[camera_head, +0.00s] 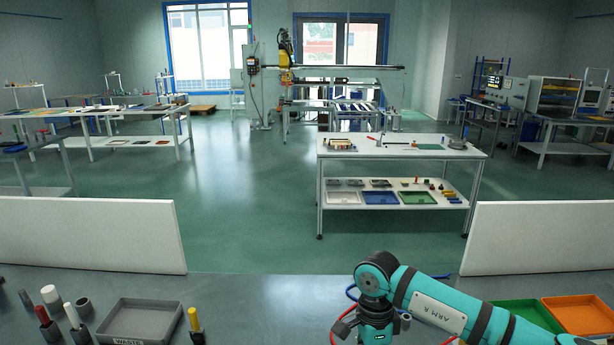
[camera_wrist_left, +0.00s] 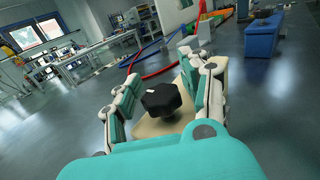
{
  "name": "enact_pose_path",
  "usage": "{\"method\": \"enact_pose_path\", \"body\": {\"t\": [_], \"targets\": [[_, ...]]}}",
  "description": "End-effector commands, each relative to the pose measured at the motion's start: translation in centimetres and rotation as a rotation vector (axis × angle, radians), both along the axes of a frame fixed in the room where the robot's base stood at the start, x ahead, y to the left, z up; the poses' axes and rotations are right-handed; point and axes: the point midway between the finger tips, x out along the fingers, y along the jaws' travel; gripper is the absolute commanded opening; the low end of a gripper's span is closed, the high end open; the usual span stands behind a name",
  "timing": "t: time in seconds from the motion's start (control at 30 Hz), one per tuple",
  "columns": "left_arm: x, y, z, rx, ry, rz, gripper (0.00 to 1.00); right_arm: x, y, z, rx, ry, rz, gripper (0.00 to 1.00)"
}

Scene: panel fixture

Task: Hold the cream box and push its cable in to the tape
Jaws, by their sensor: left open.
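My left gripper (camera_wrist_left: 158,75) shows in the left wrist view with its fingers apart. A cream block with a black knob (camera_wrist_left: 160,99) shows between the fingers; it looks like the cream box, but its edges are mostly hidden by the fingers. I cannot tell whether the fingers touch it. A red cable (camera_wrist_left: 170,70) and a blue cable (camera_wrist_left: 143,52) run beyond the fingers; both colours also show by my right arm in the head view. I cannot tell which cable belongs to the box. No tape is clear.
In the head view, a grey tray (camera_head: 140,321) stands front left among upright tools and cups. Green (camera_head: 527,311) and orange (camera_head: 582,315) trays lie front right. White low panels (camera_head: 90,235) edge the bench. The bench middle (camera_head: 270,310) is clear.

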Motion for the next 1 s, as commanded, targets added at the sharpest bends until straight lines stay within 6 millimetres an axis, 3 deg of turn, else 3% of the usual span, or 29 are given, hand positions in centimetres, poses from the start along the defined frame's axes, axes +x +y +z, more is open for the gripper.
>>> {"method": "enact_pose_path", "body": {"t": [0.23,0.6,1.0], "targets": [[-1.1,1.3,-0.1,0.000,0.002,0.000,0.46,0.0,0.0,0.0,0.000,0.000,0.000,0.42],[-5.9,7.2,-0.1,0.000,0.003,0.000,0.46,0.0,0.0,0.0,0.000,0.000,0.000,0.42],[-8.1,10.4,0.7,0.001,0.000,0.000,0.46,0.0,0.0,0.4,0.000,0.000,0.000,0.42]]}}
